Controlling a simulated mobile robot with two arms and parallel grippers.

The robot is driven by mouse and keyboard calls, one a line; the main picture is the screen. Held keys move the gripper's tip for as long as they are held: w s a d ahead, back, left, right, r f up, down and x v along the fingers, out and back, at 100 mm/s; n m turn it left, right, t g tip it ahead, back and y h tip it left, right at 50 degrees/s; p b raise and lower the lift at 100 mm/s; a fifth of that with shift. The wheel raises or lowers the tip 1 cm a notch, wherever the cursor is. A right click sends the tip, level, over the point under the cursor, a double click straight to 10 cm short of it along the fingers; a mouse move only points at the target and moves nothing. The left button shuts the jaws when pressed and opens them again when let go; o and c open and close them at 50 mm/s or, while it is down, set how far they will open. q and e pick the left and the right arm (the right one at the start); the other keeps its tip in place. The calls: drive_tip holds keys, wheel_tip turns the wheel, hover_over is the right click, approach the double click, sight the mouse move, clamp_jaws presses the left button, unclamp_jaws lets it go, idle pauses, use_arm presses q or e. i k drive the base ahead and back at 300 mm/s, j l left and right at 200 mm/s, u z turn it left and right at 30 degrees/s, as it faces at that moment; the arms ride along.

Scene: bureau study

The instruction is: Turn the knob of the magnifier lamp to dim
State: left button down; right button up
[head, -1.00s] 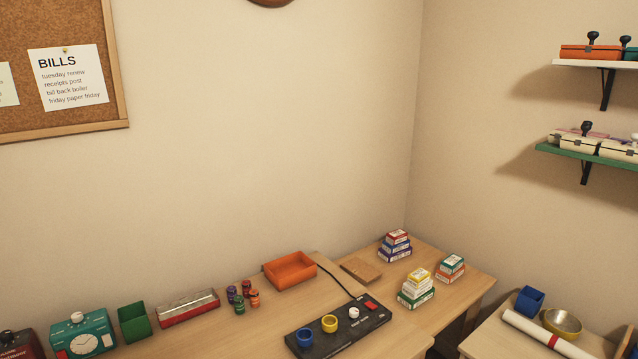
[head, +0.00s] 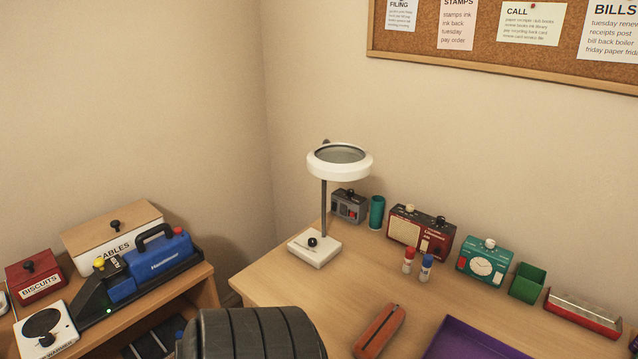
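The magnifier lamp (head: 340,164) stands upright on the desk near the corner in the head view. It has a white ring head with a lens, a dark post and a white square base (head: 314,249). A small black knob (head: 312,242) sits on top of the base. The markings around the knob are too small to read. Neither of my grippers is in view.
A grey device (head: 348,206), a teal cup (head: 376,213) and a red radio (head: 420,232) stand right of the lamp. Two glue sticks (head: 408,261), an orange-brown case (head: 379,331) and a purple tray (head: 473,341) are nearer. The desk (head: 275,285) is clear in front of the lamp base.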

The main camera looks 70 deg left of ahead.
sight(312, 242)
drive_tip(key=u, duration=2.25)
